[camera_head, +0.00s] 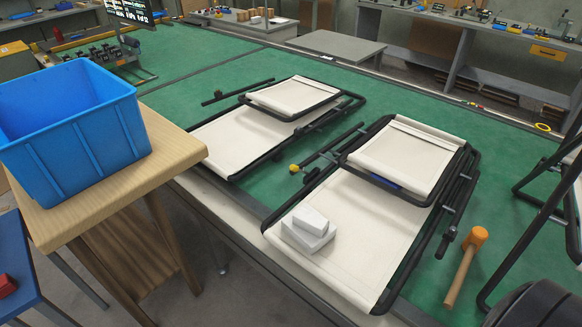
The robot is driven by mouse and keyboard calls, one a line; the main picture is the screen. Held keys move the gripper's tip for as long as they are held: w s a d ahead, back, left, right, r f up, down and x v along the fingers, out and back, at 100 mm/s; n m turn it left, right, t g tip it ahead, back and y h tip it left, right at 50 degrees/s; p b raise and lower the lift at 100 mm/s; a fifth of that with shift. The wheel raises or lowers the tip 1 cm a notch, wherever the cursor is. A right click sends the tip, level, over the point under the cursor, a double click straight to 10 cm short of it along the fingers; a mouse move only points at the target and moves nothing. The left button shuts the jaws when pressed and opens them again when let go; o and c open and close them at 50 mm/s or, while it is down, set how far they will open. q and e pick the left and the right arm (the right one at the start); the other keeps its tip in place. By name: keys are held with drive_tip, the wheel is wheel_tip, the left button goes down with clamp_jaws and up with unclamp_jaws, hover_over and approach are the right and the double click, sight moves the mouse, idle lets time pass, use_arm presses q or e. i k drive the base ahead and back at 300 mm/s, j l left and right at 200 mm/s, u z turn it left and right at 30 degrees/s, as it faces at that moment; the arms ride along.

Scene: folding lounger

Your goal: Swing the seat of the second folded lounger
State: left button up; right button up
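Two folded loungers with cream fabric and black tube frames lie on the green bench top in the head view. The left lounger (238,138) lies farther back, with its smaller panel (292,95) lying over its far end. The right lounger (365,220) is nearer, with its smaller panel (402,155) over its far end. I cannot tell which one the task calls second. White blocks (309,231) rest on the right lounger's near part. Neither gripper is in view.
A blue bin (75,125) stands on a wooden table (110,185) at left. A mallet with an orange head (466,260) lies right of the right lounger. A yellow knob (294,168) shows between the loungers. A black tube frame (535,205) stands at the right edge.

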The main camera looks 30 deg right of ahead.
sight(411, 158)
drive_tip(key=z, duration=1.5)
